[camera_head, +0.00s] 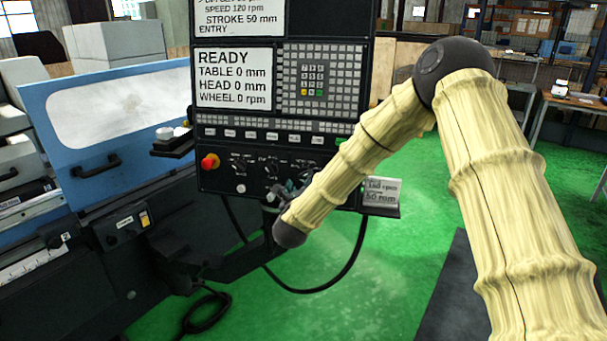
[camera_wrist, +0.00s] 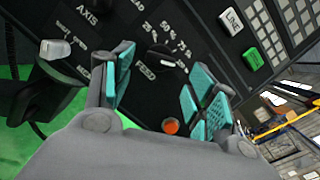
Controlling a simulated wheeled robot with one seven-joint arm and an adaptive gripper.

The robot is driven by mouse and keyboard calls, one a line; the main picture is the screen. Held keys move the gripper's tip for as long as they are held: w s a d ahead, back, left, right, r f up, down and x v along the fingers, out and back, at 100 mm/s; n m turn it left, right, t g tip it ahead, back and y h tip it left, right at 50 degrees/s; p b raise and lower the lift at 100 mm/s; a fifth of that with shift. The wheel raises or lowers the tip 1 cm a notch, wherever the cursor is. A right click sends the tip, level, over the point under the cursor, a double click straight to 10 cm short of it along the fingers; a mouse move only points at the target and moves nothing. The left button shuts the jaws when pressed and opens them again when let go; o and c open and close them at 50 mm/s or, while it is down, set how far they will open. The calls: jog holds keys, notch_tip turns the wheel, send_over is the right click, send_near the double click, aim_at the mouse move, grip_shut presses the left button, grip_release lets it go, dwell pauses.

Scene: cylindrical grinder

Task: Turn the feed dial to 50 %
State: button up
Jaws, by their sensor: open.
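The feed dial (camera_wrist: 160,58) is a round black knob on the dark control panel, with the word FEED below it in the wrist view. Labels around it include 25, 50 % and 75 %. A pale pointer mark on the knob faces lower right, away from 50 %, toward a label that is hard to read. My gripper (camera_wrist: 158,82) is open, with teal pads to the left and right of the dial and nothing between them. Contact with the dial cannot be told. In the head view my gripper (camera_head: 287,192) is at the panel's lower edge, partly hidden by my arm.
The panel's screen (camera_head: 233,78) reads READY. A red emergency button (camera_head: 210,161) sits at the panel's lower left. An orange-red button (camera_wrist: 170,126) shows near the right finger. A cable hangs below.

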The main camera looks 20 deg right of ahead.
aim_at(304, 177)
jog(key=shift+p+x, duration=0.75)
jog(key=shift+x, duration=1.5)
jog(key=shift+c, duration=0.4)
jog(key=c, duration=0.9)
